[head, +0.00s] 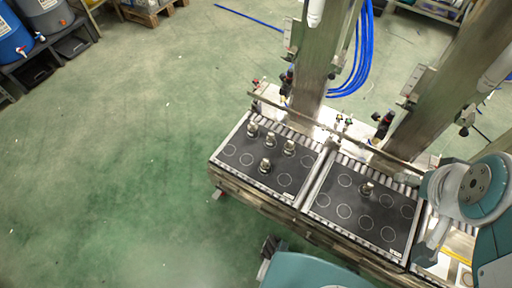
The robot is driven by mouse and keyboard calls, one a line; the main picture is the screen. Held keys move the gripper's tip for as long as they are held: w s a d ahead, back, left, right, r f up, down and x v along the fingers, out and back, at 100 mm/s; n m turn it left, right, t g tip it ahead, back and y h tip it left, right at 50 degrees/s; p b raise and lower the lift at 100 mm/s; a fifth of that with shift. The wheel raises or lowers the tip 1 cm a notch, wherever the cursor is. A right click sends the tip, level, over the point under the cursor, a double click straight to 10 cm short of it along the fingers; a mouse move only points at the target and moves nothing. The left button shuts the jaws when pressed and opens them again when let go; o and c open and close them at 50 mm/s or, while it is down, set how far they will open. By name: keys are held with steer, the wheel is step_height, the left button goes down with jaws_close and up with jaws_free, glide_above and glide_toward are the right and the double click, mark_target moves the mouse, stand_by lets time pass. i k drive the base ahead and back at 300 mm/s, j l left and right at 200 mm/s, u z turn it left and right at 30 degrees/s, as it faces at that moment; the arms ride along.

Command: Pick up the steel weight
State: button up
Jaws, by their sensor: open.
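Small steel weights stand upright on two dark trays with white circle marks. Several are on the left tray (238,172), among them one at the back left (252,130), one at the back right (289,147) and one nearer the front (265,166). A single steel weight (366,188) stands on the right tray (330,222), near its back. Which weight the task means cannot be told. I cannot make out my gripper's fingers in this view. No weight is seen held.
Thick metal columns (432,100) rise behind the trays, with a rail (335,130) along the back. Blue hoses (357,70) hang behind. The green floor (130,170) is open at left.

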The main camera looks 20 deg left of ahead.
mark_target(265, 164)
steer(key=j+u, duration=0.4)
steer(key=k+j+u, duration=0.1)
steer(key=j+u, duration=0.3)
steer(key=l, duration=0.1)
